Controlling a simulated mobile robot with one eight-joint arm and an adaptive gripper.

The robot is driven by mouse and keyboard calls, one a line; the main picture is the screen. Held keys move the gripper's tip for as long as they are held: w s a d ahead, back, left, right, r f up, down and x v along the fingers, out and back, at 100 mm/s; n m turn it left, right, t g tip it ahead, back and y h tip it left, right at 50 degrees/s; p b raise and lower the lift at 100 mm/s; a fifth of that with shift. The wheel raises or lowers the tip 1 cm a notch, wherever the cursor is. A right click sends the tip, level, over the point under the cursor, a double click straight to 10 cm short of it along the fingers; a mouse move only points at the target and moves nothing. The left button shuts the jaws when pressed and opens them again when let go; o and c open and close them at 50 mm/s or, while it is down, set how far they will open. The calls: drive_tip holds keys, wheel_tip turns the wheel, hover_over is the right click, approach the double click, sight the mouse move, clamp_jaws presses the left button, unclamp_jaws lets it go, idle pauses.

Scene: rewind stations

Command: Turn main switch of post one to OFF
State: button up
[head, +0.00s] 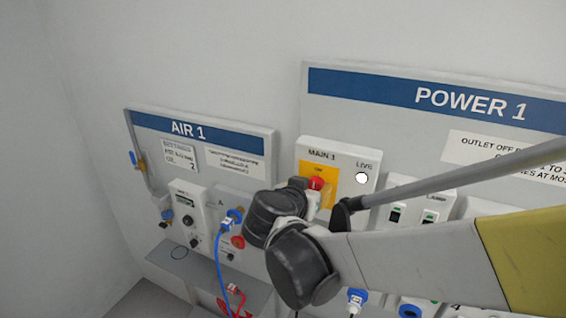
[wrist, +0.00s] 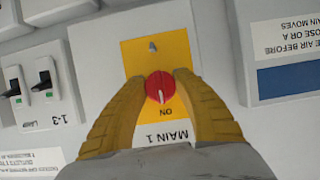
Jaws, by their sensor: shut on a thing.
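The main switch is a red round knob (wrist: 159,87) on a yellow plate (wrist: 135,60) on the grey MAIN 1 box (wrist: 95,45). In the wrist view the lettering is upside down, and the knob's white mark points toward the word ON. My gripper (wrist: 160,80) has its two yellow fingers closed on the sides of the knob. In the head view the knob (head: 316,183) shows just beyond my dark wrist joints, which hide most of my gripper. The white LIVE lamp (head: 362,178) is on the right of the MAIN 1 box (head: 345,152).
The POWER 1 board (head: 400,105) carries rocker switches (head: 430,215) and a blue plug (head: 356,298) right of my wrist. The AIR 1 board (head: 230,135) at left has a gauge unit (head: 187,208) and a blue hose (head: 218,265). Open wall lies above.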

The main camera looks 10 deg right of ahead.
idle(0.3)
drive_tip(key=n+h+b, duration=0.1)
drive_tip(key=n, duration=0.1)
drive_tip(key=n+g+h+b, duration=0.1)
drive_tip(key=n+b, duration=0.1)
drive_tip(key=shift+f+n+g+h, duration=0.1)
drive_tip(key=shift+n+g+h, duration=0.2)
drive_tip(key=shift+h, duration=0.1)
drive_tip(key=n+h+b, duration=0.1)
drive_tip(key=n+b, duration=0.1)
drive_tip(key=n, duration=0.1)
drive_tip(key=shift+g+h, duration=0.3)
drive_tip(key=shift+h, duration=0.1)
drive_tip(key=shift+n+h+b, duration=0.5)
drive_tip(key=shift+n+b, duration=0.2)
drive_tip(key=shift+n, duration=0.2)
drive_tip(key=o, duration=1.2)
